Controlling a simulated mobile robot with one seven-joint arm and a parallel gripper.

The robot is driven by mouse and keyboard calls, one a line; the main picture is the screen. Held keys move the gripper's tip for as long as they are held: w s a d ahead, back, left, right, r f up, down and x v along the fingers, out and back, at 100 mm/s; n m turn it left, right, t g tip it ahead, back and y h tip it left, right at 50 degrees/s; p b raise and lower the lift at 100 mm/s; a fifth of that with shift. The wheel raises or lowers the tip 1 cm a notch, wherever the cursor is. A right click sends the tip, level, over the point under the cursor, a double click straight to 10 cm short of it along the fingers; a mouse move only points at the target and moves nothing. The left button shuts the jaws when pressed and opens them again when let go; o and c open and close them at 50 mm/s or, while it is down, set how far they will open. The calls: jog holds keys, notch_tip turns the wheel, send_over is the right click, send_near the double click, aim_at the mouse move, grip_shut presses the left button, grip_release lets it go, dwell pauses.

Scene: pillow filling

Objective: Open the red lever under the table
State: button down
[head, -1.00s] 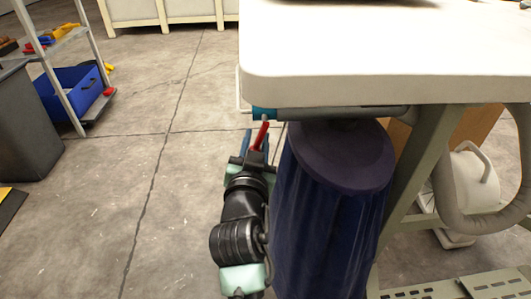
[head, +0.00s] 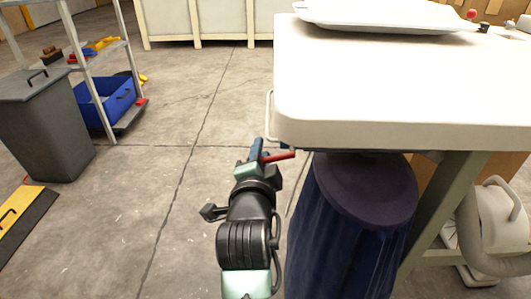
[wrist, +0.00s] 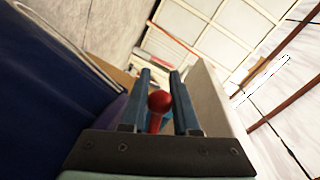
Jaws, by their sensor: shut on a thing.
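The red lever (head: 279,156) shows below the left corner of the white table (head: 400,135). It lies nearly level, running right from my gripper (head: 256,150). In the wrist view its round red knob (wrist: 159,101) sits between the two blue fingers of my gripper (wrist: 163,100), which is shut on it. A bit of the teal fitting (head: 286,146) shows at the table's underside. Most of that fitting and the pipe is hidden by the tabletop.
A dark blue cylindrical bag (head: 345,235) hangs under the table, close right of my arm. A table leg (head: 440,205) and a white machine with a hose (head: 485,215) stand further right. A grey bin (head: 45,125) and a shelf rack stand left. The floor between is clear.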

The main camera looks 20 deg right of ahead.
jog(key=shift+a+r+m+y+p, duration=0.1)
jog(key=shift+r+m+y+p, duration=0.1)
jog(key=shift+r+m+p, duration=0.35)
jog(key=shift+a+r+m+y+p, duration=0.1)
jog(key=shift+r+m+y+p, duration=0.15)
jog(key=shift+m, duration=0.6)
jog(key=shift+r, duration=0.1)
jog(key=c, duration=0.7)
grip_release()
jog(key=shift+o, duration=0.2)
jog(key=p+v, duration=0.2)
jog(key=v, duration=1.1)
jog(key=shift+p, duration=0.4)
